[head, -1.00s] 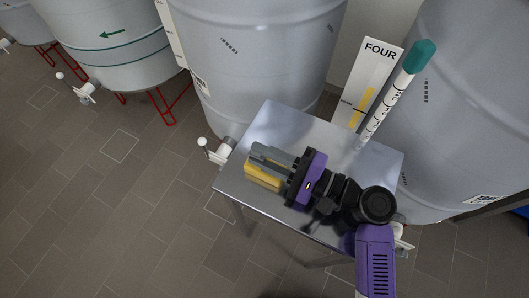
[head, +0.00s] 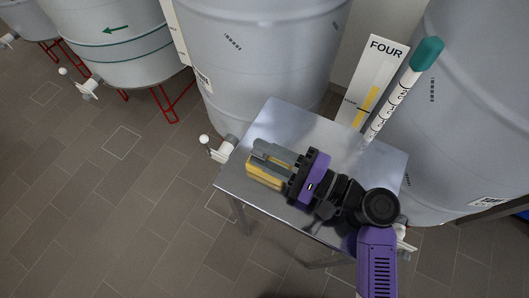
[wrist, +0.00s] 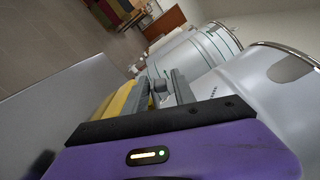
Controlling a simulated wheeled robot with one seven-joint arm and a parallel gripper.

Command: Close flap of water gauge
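A yellow block-like thing (head: 264,177), which may be the water gauge, is at the left part of the metal table. It also shows in the wrist view (wrist: 120,98), left of my fingers. My gripper (head: 256,152) lies nearly level above the table, its grey fingers pointing left, right beside and partly over the yellow thing. In the wrist view the fingers (wrist: 164,76) stand apart with nothing seen between them. I cannot tell whether they touch the yellow thing. No flap can be made out; my gripper may hide it.
The metal table (head: 282,119) is bare at its back. A white board marked FOUR (head: 378,70) and a white scaled tube with a teal cap (head: 426,54) stand at its back right. Large grey tanks (head: 255,60) stand close behind. A white valve (head: 217,148) is near the table's left corner.

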